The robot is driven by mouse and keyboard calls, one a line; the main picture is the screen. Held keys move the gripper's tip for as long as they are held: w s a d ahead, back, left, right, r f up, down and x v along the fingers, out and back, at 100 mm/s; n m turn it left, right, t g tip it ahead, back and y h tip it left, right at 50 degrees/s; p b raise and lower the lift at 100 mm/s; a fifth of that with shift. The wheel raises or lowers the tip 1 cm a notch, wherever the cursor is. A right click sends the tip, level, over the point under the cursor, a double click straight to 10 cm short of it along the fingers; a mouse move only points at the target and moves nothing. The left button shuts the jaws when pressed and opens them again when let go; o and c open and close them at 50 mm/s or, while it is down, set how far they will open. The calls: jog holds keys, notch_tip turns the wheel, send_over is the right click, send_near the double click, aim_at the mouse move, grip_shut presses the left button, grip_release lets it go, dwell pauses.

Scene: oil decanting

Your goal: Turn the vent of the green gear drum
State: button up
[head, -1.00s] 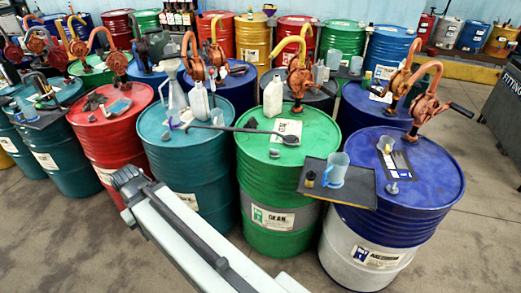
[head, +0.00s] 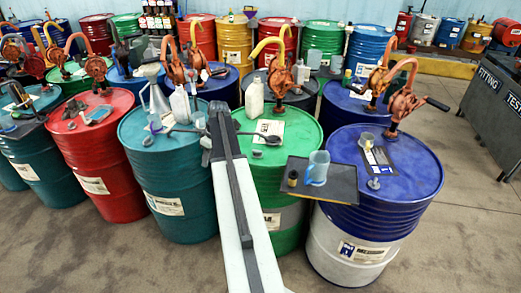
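The green gear drum (head: 298,165) stands front centre in the head view, with a white label on its lid and another on its side. A small grey fitting (head: 257,153) on the near part of its lid looks like the vent; it is too small to tell how it is turned. My arm reaches up from the bottom edge and covers the drum's left side. The arm's far end shows above the gap between the teal drum and the green drum.
A blue drum (head: 425,180) stands right, a teal drum (head: 165,190) left. Floor is clear in front.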

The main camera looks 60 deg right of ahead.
jog(key=s+d+t, duration=0.1)
jog(key=s+d, duration=0.3)
jog(key=d, duration=0.4)
jog(key=s+d, duration=0.5)
jog(key=d, duration=0.4)
send_near(259, 151)
jog(key=shift+n+t+h, duration=0.3)
jog(key=shift+n+t, duration=0.1)
jog(key=b+x, duration=0.4)
jog(key=x, duration=0.1)
jog(key=b+x, duration=0.2)
jog(key=x, duration=0.1)
jog(key=shift+s+a+f+b, duration=0.1)
jog(key=shift+s+a+b, duration=0.05)
jog(key=shift+s+b, duration=0.2)
jog(key=shift+w+f+b, duration=0.3)
jog(key=shift+f+b, duration=0.05)
jog(key=shift+f, duration=0.05)
jog(key=shift+r, duration=0.1)
grip_shut()
